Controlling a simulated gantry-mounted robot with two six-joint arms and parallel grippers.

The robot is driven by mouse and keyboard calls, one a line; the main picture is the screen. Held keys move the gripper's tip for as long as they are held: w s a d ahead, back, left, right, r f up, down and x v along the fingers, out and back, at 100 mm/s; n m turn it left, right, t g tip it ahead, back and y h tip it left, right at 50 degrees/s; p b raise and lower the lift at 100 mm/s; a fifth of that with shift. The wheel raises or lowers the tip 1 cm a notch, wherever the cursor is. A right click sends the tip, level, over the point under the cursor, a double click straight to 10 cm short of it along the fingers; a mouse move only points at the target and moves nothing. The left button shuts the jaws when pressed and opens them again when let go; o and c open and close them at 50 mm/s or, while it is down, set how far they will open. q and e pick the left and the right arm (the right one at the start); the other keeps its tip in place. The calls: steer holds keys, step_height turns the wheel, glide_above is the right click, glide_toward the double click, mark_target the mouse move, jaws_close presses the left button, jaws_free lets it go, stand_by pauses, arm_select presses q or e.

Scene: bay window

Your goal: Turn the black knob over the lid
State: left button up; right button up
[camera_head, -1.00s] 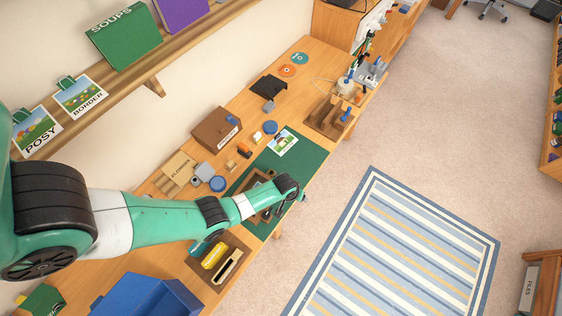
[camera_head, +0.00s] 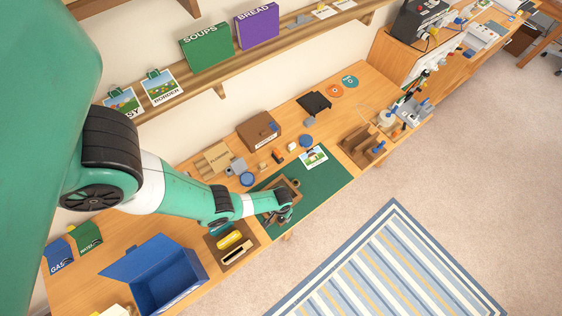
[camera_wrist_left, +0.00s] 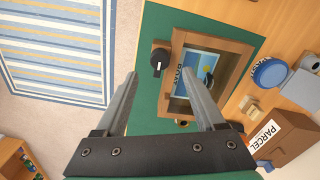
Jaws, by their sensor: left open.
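In the left wrist view, a black knob (camera_wrist_left: 160,60) with a pale mark on its top sits at the left edge of a wooden frame (camera_wrist_left: 237,47). The frame lies on the green mat and holds a blue picture (camera_wrist_left: 198,68) marked BOAT. I cannot tell which part is the lid. My left gripper (camera_wrist_left: 160,74) is open, with the knob showing beyond and between its fingertips; nothing is held. In the head view, my left gripper (camera_head: 284,214) is over the green mat (camera_head: 325,185), beside the frame (camera_head: 291,184), and the knob cannot be made out.
A brown parcel box (camera_head: 259,131), a blue round tin (camera_head: 248,179) and small blocks stand behind the mat. A wooden tray with yellow and dark items (camera_head: 216,241) and an open blue box (camera_head: 176,292) are to the left. The mat's right part holds a picture card (camera_head: 313,158).

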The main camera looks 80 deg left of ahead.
mark_target(281, 219)
arm_select(q)
step_height(281, 219, down, 6)
steer(key=b, duration=0.3)
steer(key=shift+f, duration=0.25)
arm_select(e)
step_height(281, 219, down, 5)
arm_select(q)
steer(key=shift+c, duration=0.2)
jaws_close()
